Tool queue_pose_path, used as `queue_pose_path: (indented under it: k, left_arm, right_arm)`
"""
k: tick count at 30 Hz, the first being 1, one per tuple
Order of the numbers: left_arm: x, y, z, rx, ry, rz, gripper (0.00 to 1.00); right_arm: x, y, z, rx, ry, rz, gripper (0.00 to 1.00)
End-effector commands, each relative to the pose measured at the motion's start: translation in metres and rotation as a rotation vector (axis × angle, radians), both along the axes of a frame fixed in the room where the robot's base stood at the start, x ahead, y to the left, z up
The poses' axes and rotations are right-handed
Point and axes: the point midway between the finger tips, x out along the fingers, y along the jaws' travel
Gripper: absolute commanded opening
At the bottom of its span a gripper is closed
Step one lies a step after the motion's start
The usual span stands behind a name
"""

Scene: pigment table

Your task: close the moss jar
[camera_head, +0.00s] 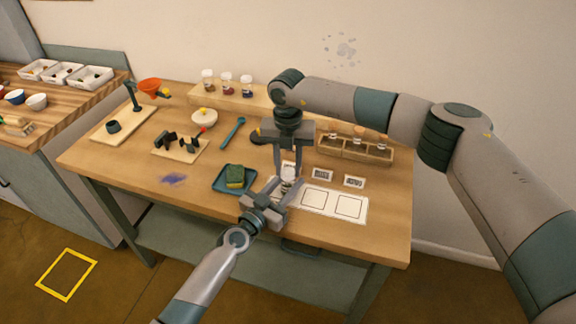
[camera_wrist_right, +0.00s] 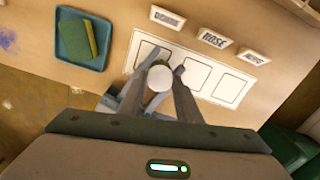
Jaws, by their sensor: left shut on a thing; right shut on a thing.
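A small clear jar (camera_head: 288,174) stands upright over the left end of the white mat (camera_head: 350,208), largely hidden by both grippers. My left gripper (camera_head: 280,188) comes in low from the front and is shut on the jar's body. My right gripper (camera_head: 289,172) points down from above and is shut on the round white lid (camera_wrist_right: 160,78), which shows between its fingers in the right wrist view. I cannot tell whether the lid is seated on the jar or just above it. The jar's contents and label are hidden.
A blue tray (camera_wrist_right: 82,60) with a green sponge (camera_wrist_right: 75,40) lies left of the jar. Name cards (camera_wrist_right: 215,38) stand behind the mat. A wooden rack (camera_head: 350,150) of jars is behind right; more jars (camera_head: 227,82) stand on the back shelf. The mat's right squares are clear.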

Motion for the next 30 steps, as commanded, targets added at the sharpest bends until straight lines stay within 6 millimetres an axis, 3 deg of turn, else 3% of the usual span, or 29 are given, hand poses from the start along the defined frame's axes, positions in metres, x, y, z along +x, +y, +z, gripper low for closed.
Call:
queue_pose_path:
  k: [30]
  left_arm:
    - [-0.0003,0.0002,-0.0016,0.002,0.002,0.0,0.0]
  right_arm:
    - [0.0004,0.0007,0.0004,0.001,0.001,-1.525,0.11]
